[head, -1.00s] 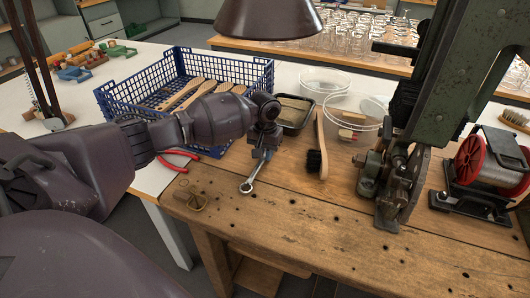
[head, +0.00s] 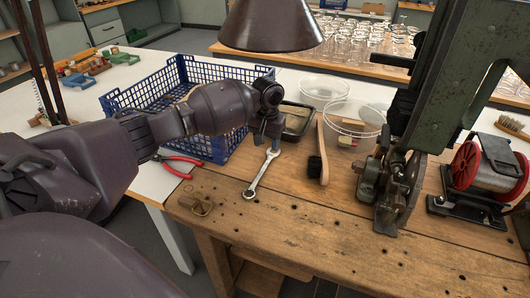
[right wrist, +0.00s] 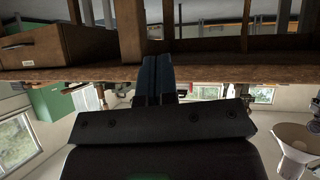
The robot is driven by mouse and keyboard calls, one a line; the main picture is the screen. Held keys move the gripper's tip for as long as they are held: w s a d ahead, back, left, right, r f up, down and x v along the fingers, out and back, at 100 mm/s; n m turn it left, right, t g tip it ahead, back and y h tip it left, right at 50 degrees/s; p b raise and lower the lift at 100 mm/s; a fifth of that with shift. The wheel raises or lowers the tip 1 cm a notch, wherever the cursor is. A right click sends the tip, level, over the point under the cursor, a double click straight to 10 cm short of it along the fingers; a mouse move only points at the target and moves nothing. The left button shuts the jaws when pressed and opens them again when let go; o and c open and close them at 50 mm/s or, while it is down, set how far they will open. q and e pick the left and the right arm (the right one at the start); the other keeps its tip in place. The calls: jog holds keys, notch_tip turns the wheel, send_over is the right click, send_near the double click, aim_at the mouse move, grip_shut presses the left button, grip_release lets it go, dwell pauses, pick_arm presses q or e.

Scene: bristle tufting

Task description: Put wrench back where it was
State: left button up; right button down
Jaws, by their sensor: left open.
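The wrench (head: 262,173) is a silver combination wrench. In the head view it lies slantwise on the wooden bench, its open-jaw end at the top and its ring end toward the front. My left gripper (head: 267,139) is open just above the open-jaw end; a small gap seems to show between them. The fingertips are small and partly dark in this view. In the right wrist view my right gripper (right wrist: 157,78) has its two fingers side by side, shut with nothing seen between them, near a wooden edge.
On the wooden bench (head: 330,237) are a black-bristled brush (head: 319,155), a dark tray (head: 297,122), clear bowls (head: 356,118), a green press (head: 440,80) and a red wire spool (head: 484,165). A blue crate (head: 218,145) and red-handled pliers (head: 180,162) are left.

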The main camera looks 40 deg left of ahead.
pick_arm(q)
notch_tip(320, 180, up, 5)
jog(key=shift+p, duration=0.45)
pick_arm(e)
jog(key=shift+s+r, duration=0.1)
jog(key=shift+s, duration=0.35)
jog(key=shift+w+r, duration=0.1)
jog(key=shift+r, duration=0.05)
